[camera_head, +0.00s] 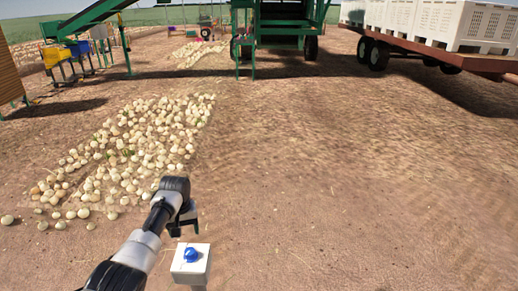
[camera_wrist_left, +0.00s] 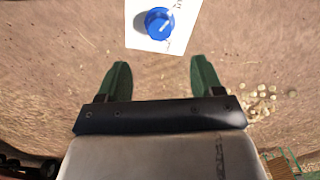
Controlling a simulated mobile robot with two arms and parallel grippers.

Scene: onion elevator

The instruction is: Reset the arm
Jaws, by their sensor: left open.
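My left arm (camera_head: 150,238) comes in from the lower left in the head view. My left gripper (camera_head: 184,225) is at its end, just above and left of a white box (camera_head: 202,270) with a blue button or knob (camera_head: 191,254) on top. In the left wrist view the two dark green fingers of the gripper (camera_wrist_left: 161,80) are spread apart with nothing between them. The white box top (camera_wrist_left: 143,40) and blue knob (camera_wrist_left: 158,23) lie beyond the fingertips, apart from them. My right gripper is not in either view.
Many onions (camera_head: 150,135) lie spread on the dirt at left. A green machine (camera_head: 283,25) stands at the back centre. A trailer (camera_head: 435,55) with white crates (camera_head: 480,25) is at upper right. Bare ground (camera_head: 350,180) is open at centre and right.

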